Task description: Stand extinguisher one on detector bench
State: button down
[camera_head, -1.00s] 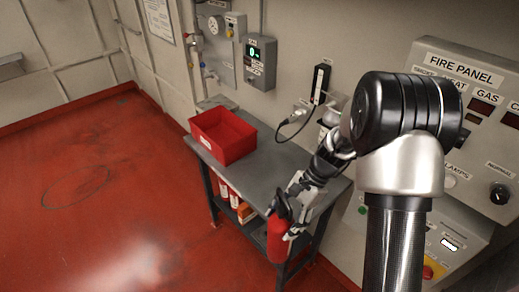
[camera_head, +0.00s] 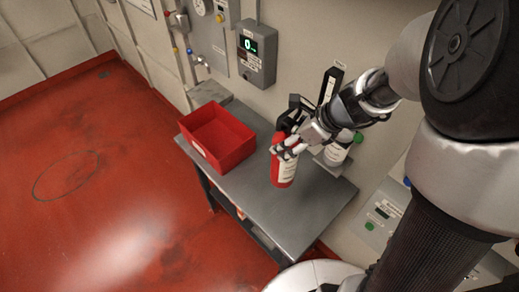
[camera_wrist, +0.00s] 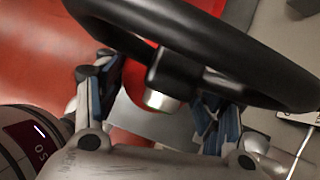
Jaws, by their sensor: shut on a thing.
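The red extinguisher (camera_head: 284,172) with a white label and black top is upright, or nearly so, over the grey bench top (camera_head: 290,220) in the head view. My gripper (camera_head: 288,148) is shut on its upper part. I cannot tell if its base touches the bench. In the wrist view my gripper's fingers (camera_wrist: 155,105) are on either side of the extinguisher's neck. Its black hose or handle (camera_wrist: 200,45) crosses the foreground, and a strip of red body (camera_wrist: 138,80) shows behind.
An open red bin (camera_head: 246,160) stands on the bench left of the extinguisher. A white labelled cylinder (camera_head: 336,152) stands close on the right, near the wall. A wall box with a lit display (camera_head: 257,52) hangs behind. The bench's front part is clear.

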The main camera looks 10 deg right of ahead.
aim_at(284, 180)
jog(key=shift+w, duration=0.2)
notch_tip(284, 180, down, 19)
jog(key=b, duration=0.8)
jog(key=shift+s+f+b, duration=0.1)
jog(key=shift+f+b, duration=0.05)
jog(key=shift+b, duration=0.15)
jog(key=shift+f, duration=0.15)
jog(key=shift+c, duration=2)
grip_release()
jog(key=shift+s, duration=0.15)
